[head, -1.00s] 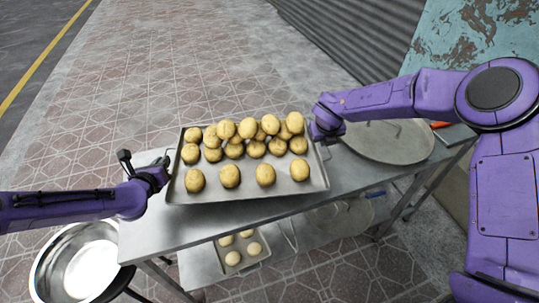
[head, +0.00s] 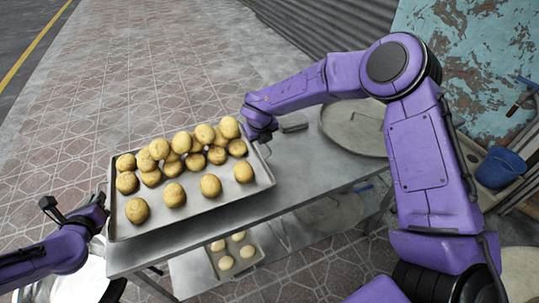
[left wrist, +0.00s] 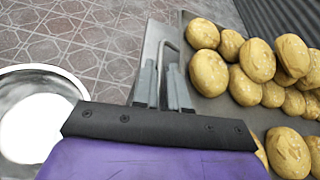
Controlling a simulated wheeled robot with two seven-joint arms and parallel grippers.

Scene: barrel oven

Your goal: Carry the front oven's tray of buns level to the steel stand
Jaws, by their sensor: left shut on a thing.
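The tray (head: 193,209) is a grey metal pan of round golden buns (head: 174,194), some heaped along its back. In the head view it is over the left part of the steel stand (head: 310,165); I cannot tell whether it touches the top. It looks about level. My left gripper (head: 101,203) is at the tray's left end.
A round metal lid (head: 350,128) lies on the stand's right part. A smaller tray of pale buns (head: 256,259) is on the lower shelf. A steel bowl (left wrist: 40,110) stands at the left. A blue bucket (head: 502,167) is at the far right.

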